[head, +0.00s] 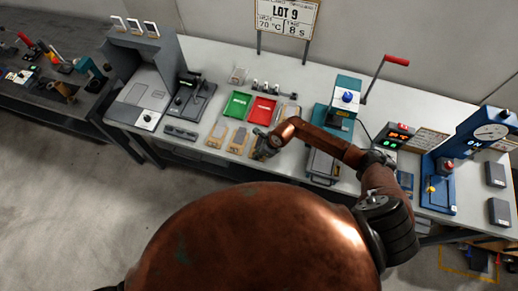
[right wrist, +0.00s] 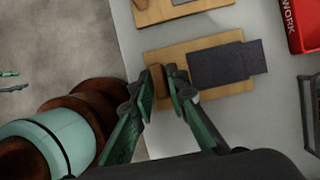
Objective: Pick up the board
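One board (right wrist: 226,63) is under my right gripper (right wrist: 163,76) in the right wrist view. The gripper's green fingers point down at the left end of its wooden base, with their dark tips close together around brown wood there. I cannot tell whether they press on it. In the head view my right gripper (head: 262,149) hides much of this spot. Two small green tips at the left edge of the right wrist view may be my left gripper (right wrist: 9,81); they are over the floor.
Another wooden base (right wrist: 182,8) lies just beyond. A green tray (head: 237,104) and a red tray (head: 262,110) stand behind. A grey machine (head: 143,95) is to the left, a teal press (head: 341,115) and a blue dial press (head: 440,180) to the right. The bench's front edge is close.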

